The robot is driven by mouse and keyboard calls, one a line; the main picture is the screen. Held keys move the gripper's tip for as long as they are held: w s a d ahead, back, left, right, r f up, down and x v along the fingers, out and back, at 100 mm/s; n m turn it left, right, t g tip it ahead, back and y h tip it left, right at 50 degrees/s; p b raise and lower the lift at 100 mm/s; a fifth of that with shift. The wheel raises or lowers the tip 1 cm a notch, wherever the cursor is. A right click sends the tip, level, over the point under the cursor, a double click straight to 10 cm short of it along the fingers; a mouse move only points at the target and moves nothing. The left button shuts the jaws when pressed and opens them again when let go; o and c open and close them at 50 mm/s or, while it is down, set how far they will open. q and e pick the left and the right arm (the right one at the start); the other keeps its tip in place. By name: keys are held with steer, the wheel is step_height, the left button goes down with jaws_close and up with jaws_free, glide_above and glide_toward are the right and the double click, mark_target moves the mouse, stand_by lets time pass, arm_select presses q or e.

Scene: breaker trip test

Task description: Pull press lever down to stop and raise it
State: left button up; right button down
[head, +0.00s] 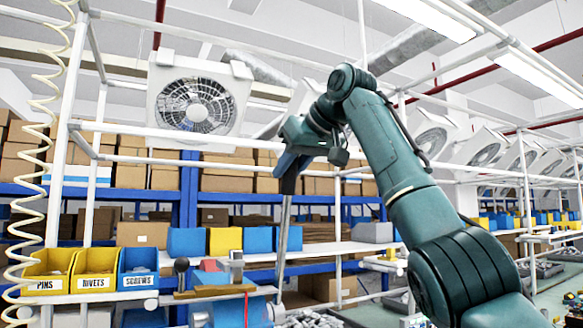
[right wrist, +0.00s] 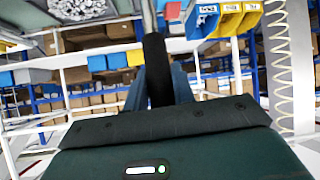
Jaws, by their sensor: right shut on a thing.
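The press lever (head: 284,235) is a long grey metal rod that stands nearly upright, leaning slightly. Its lower end is beside the blue press (head: 218,310) at the bottom of the head view. My right gripper (head: 291,170) is shut on the lever's dark upper end, high above the press. In the right wrist view the black grip (right wrist: 157,72) of the lever lies between the blue fingers. The lever's foot is partly out of clear sight. My left gripper is in neither view.
Yellow and blue bins marked PINS (head: 45,272), RIVETS (head: 94,271) and SCREWS (head: 138,269) stand left of the press. A coiled cream hose (head: 38,140) hangs at the far left. White frame posts and rails cross the scene. Boxes fill the shelves behind.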

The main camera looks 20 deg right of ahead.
steer(key=c, duration=1.2)
jaws_free()
steer(key=shift+w, duration=0.1)
steer(key=shift+o, duration=0.2)
steer(key=v, duration=1.3)
steer(key=shift+b, duration=0.3)
